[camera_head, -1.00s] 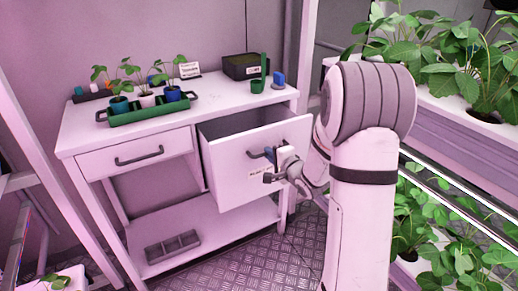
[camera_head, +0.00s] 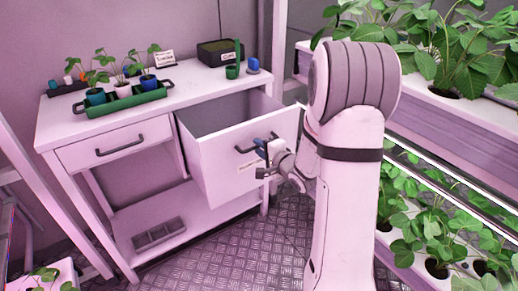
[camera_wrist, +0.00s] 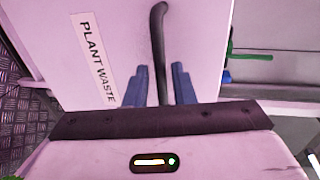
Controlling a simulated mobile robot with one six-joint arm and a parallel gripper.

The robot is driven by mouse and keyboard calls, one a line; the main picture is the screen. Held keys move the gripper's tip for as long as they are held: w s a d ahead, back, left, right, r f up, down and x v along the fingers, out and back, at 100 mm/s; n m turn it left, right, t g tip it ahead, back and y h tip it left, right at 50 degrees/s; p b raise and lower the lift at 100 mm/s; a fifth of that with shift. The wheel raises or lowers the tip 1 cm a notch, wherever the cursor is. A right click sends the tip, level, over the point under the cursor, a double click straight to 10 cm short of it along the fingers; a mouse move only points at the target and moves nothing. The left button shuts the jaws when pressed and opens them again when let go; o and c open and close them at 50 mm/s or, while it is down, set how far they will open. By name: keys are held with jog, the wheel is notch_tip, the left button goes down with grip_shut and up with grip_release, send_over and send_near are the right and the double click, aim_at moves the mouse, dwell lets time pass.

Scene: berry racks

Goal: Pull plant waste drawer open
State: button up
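The plant waste drawer (camera_head: 225,163) stands well out from the white workbench, and its dark inside shows from above. Its front carries a dark bar handle (camera_head: 246,149) and a label reading PLANT WASTE (camera_wrist: 94,55). My gripper (camera_head: 268,151) is at the right part of the handle. In the wrist view, the blue fingers of my gripper (camera_wrist: 160,80) stand close on either side of the handle (camera_wrist: 159,40), which runs between them. The gripper looks shut on it, though finger contact is hard to make out. The arm hides some floor and the bench's right side.
A second drawer (camera_head: 115,148) at the left is shut. The bench top (camera_head: 190,93) holds a green tray (camera_head: 120,104) of potted seedlings and a dark box (camera_head: 219,50). Plant racks (camera_head: 445,115) stand close at the right. Metal floor (camera_head: 235,250) is open before the bench.

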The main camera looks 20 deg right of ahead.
jog(key=shift+o, duration=0.7)
jog(key=shift+a, duration=0.1)
jog(key=p+v, duration=0.1)
jog(key=v, duration=0.6)
jog(key=shift+s, duration=0.35)
jog(key=shift+r, duration=0.15)
jog(key=s+r+n+g+h+p, duration=0.65)
jog(key=r+p, duration=0.25)
jog(key=r, duration=0.3)
jog(key=s+a+r+n+g+y+p, duration=0.1)
jog(key=s+a+r+n+g+p, duration=0.1)
jog(key=s, duration=0.6)
jog(key=s+a+r+n+g+y+p, duration=0.1)
jog(key=s+a+r+n+g+p, duration=0.2)
jog(key=s, duration=0.5)
notch_tip(320, 180, up, 4)
jog(key=a+n+g, duration=0.1)
jog(key=a+n, duration=0.1)
jog(key=n, duration=0.1)
jog(key=shift+s+a+f+p, duration=0.2)
jog(key=shift+s+a+p, duration=0.1)
jog(key=shift+s+p, duration=0.1)
